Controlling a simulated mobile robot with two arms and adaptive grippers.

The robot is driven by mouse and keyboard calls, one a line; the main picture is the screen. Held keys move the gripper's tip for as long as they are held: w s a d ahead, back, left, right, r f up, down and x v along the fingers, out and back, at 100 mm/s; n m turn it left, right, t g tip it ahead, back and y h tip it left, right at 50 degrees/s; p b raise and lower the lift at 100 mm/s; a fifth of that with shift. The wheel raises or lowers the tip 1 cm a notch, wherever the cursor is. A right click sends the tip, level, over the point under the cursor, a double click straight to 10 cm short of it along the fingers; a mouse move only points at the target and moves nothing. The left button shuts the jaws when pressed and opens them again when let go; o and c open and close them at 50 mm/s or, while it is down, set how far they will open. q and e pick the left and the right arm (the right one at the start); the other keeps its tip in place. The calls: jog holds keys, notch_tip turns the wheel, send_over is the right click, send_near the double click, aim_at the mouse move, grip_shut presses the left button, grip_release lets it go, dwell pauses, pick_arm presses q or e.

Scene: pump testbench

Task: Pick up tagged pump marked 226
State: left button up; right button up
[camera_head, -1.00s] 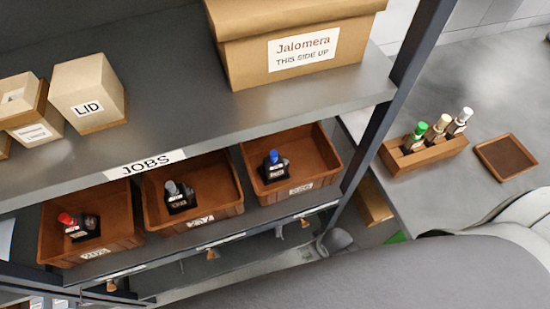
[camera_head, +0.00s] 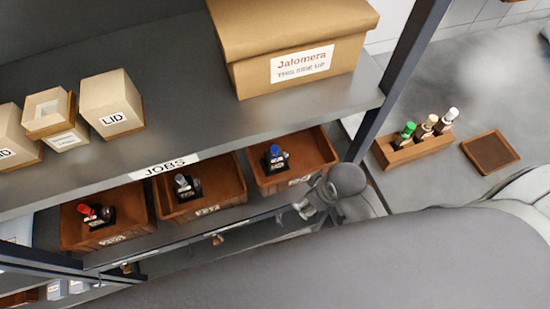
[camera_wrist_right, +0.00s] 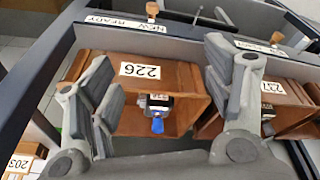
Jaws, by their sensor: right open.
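The bin labelled 226 (camera_wrist_right: 139,71) shows in the right wrist view. A dark pump with a blue top (camera_wrist_right: 158,104) sits inside it, with a small white tag too small to read. In the head view the blue-topped pump (camera_head: 275,156) is in the rightmost brown bin (camera_head: 321,145) of the lower shelf. My right gripper (camera_head: 304,208) is just in front of that bin's lower right corner. In the wrist view my right gripper (camera_wrist_right: 163,92) is open and empty, its fingers apart on either side of the bin view. My left gripper is not in view.
Two neighbouring bins hold a grey-topped pump (camera_head: 183,186) and a red-topped pump (camera_head: 96,215). The upper shelf with a large cardboard box (camera_head: 290,60) overhangs the bins. A dark upright post (camera_head: 398,85) stands right of them. A bottle rack (camera_head: 412,149) stands on the side table.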

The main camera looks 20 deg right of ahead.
jog(key=w+a+f+n+g+y, duration=0.1)
jog(key=w+f+n, duration=0.2)
jog(key=w+n, duration=0.45)
jog(key=r+n+g+y+p, duration=0.1)
jog(key=n+g+y, duration=0.1)
jog(key=n, duration=0.3)
send_over(278, 153)
jog(key=d, duration=0.3)
jog(key=shift+s+d+r, duration=0.1)
jog(key=shift+r, duration=0.1)
jog(key=shift+w+r+n, duration=0.1)
jog(key=shift+w+n, duration=0.2)
jog(key=shift+n, duration=0.05)
jog(key=shift+w+f+y, duration=0.15)
jog(key=shift+f+y, duration=0.1)
jog(key=shift+y, duration=0.05)
jog(key=b+x, duration=0.9)
jog(key=x, duration=0.1)
jog(key=shift+f, duration=0.2)
jog(key=shift+r, duration=0.1)
grip_shut()
jog(key=shift+w+r, duration=0.1)
jog(key=shift+w, duration=0.05)
